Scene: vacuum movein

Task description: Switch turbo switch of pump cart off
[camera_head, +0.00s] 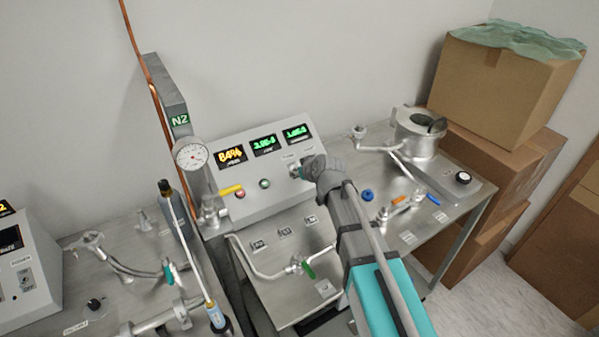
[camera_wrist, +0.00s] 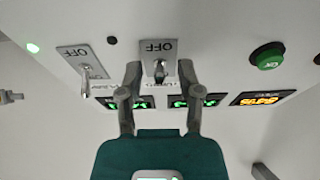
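The pump cart's control box (camera_head: 266,200) stands against the wall, with its sloped front panel facing me. In the wrist view, upside down, a toggle switch (camera_wrist: 159,70) on a plate marked OFF sits between the fingers of my gripper (camera_wrist: 159,74). The lettering at the plate's other end is partly covered, and I cannot read it surely. The fingers are apart, one on each side of the lever; I cannot tell whether either touches it. A second toggle switch (camera_wrist: 84,82) is at the left. In the head view my gripper (camera_head: 302,171) is at the panel's right end and hides the switches.
A green button (camera_wrist: 267,56) and lit displays (camera_head: 264,145) are on the panel. A gauge (camera_head: 191,155) and N2 post (camera_head: 168,92) stand to its left. Pipes with a green valve handle (camera_head: 308,269) run in front. Cardboard boxes (camera_head: 503,85) are stacked at the right.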

